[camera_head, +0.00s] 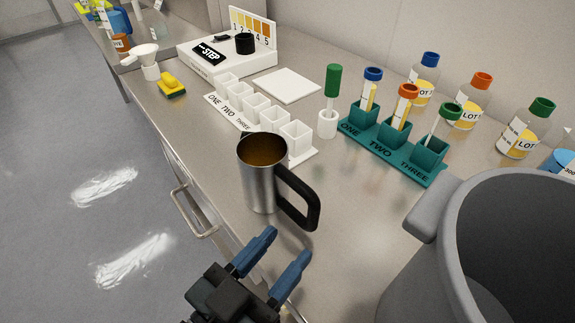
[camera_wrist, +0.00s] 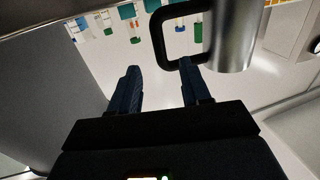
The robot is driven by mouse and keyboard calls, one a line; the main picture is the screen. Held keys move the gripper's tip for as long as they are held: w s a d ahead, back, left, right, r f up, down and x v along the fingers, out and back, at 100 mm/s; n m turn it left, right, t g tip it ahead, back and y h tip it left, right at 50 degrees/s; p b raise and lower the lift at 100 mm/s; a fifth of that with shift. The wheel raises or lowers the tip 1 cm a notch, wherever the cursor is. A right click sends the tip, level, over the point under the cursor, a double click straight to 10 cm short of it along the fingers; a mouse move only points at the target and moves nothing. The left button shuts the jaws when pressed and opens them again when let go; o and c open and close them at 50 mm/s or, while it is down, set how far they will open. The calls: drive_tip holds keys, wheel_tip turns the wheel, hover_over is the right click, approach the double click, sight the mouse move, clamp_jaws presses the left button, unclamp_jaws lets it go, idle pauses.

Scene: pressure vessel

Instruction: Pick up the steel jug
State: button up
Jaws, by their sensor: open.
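The steel jug (camera_head: 262,178) stands upright on the steel counter (camera_head: 345,225) near its front edge. It has a black handle (camera_head: 300,198) pointing right and toward me, and its inside looks brown. My gripper (camera_head: 273,252) has blue fingers and is open and empty, just on the near side of the jug and its handle. In the wrist view, the jug (camera_wrist: 232,38) is at the upper right and its handle is just ahead of the fingertips of my gripper (camera_wrist: 158,66). I cannot tell whether the right finger touches the handle.
A large grey pot (camera_head: 445,225) stands close on the right. Behind the jug are a white cup rack (camera_head: 305,155), a teal tube rack (camera_head: 395,150) and several capped bottles (camera_head: 470,100). A drawer handle (camera_head: 195,215) sticks out below the counter edge.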

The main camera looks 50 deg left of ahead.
sight(309, 218)
drive_tip(key=shift+w+a+r+p, duration=0.15)
drive_tip(key=shift+w+p, duration=0.1)
drive_tip(key=shift+w, duration=0.55)
drive_tip(key=shift+w+a+p, duration=0.1)
drive_tip(key=shift+w+p, duration=0.1)
drive_tip(key=shift+w, duration=0.55)
drive_tip(key=w, duration=0.1)
drive_tip(key=w+p, duration=0.1)
drive_tip(key=w, duration=0.1)
drive_tip(key=w+p, duration=0.1)
drive_tip(key=w, duration=0.1)
drive_tip(key=shift+a+f, duration=0.25)
drive_tip(key=shift+a, duration=0.15)
clamp_jaws()
